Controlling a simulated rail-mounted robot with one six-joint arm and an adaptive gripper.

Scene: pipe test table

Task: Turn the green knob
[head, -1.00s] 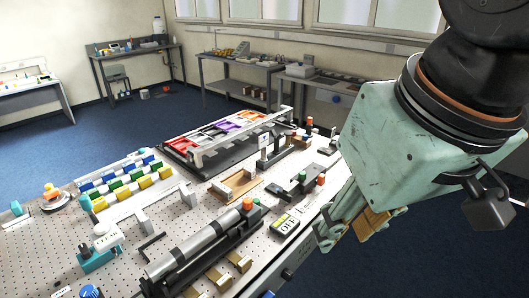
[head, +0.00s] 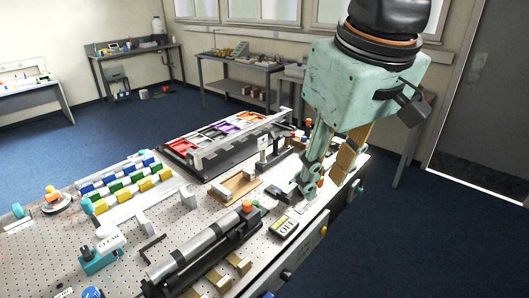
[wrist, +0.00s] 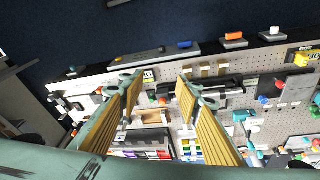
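A small green-teal knob (head: 361,187) shows on the table's front side near its right end. A small teal spot (wrist: 71,70) near the table edge in the wrist view may be the same knob. A green round cap (head: 255,205) beside an orange one sits by the black cylinder holder. I cannot tell for sure which is the task's knob. My gripper (head: 322,190) points down near the table's right front edge, left of the front-side knob. In the wrist view my gripper (wrist: 160,82) has its fingers apart, with nothing between them.
The pegboard table (head: 130,275) is crowded with fixtures. A yellow knob (head: 323,230) sits on its front side. A counter box (head: 284,226) and a wooden tray (head: 235,187) lie left of my gripper. Floor right of the table is clear.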

